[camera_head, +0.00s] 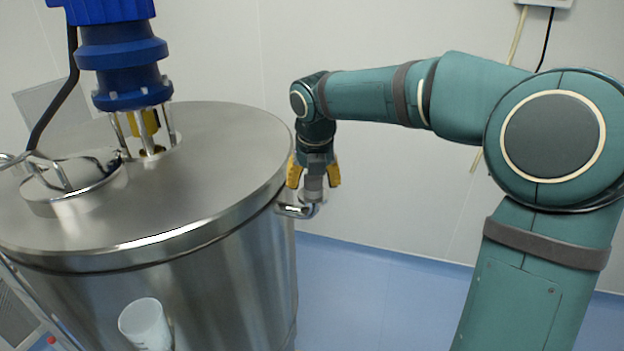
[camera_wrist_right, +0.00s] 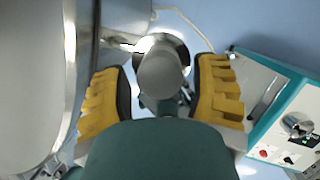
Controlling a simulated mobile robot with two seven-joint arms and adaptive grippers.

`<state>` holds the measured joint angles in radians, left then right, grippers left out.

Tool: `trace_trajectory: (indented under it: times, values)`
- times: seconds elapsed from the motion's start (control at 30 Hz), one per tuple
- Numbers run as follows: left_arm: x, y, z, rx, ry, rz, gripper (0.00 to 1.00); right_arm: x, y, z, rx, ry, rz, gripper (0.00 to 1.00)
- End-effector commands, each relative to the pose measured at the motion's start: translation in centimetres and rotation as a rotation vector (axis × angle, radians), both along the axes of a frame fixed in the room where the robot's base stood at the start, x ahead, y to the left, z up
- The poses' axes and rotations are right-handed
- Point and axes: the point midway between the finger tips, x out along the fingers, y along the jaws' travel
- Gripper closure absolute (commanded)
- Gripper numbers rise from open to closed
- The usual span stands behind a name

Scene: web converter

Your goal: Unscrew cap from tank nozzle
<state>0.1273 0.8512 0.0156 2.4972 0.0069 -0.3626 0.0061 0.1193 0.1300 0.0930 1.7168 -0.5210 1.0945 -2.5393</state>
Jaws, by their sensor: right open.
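The steel tank (camera_head: 200,230) fills the left of the head view. A bent metal nozzle (camera_head: 294,210) sticks out from its upper right side. A grey cylindrical cap (camera_head: 313,185) stands upright at the nozzle's outer end. My right gripper (camera_head: 314,182) points down over the cap, with its yellow fingers on either side of it. In the right wrist view the cap (camera_wrist_right: 163,75) lies between the open fingers (camera_wrist_right: 163,95), with a visible gap towards each. The joint between cap and nozzle is mostly hidden. My left gripper is in neither view.
A blue motor (camera_head: 122,60) and a round hatch (camera_head: 75,185) sit on the tank lid. A white cup (camera_head: 145,325) is in front of the tank. A control panel (camera_wrist_right: 285,115) shows at the right of the wrist view. The blue floor (camera_head: 370,290) right of the tank is clear.

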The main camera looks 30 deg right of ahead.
Motion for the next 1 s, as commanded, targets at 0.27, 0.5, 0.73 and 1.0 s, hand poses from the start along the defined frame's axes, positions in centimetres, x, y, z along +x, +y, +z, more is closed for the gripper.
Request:
trace_trajectory:
  times: [0.27, 0.5, 0.73, 1.0]
  values:
    - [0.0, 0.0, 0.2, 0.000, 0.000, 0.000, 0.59, 0.0, 0.0, 0.0, -0.001, 0.000, -0.041, 0.40]
    - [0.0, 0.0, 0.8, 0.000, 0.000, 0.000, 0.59, 0.0, 0.0, 0.1, -0.001, 0.002, -0.148, 0.40]
    - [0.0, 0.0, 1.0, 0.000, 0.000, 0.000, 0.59, 0.0, 0.0, 0.0, 0.000, 0.000, -0.218, 0.40]
    - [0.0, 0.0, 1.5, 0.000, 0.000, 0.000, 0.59, 0.1, 0.1, 0.1, 0.000, 0.001, -0.280, 0.40]
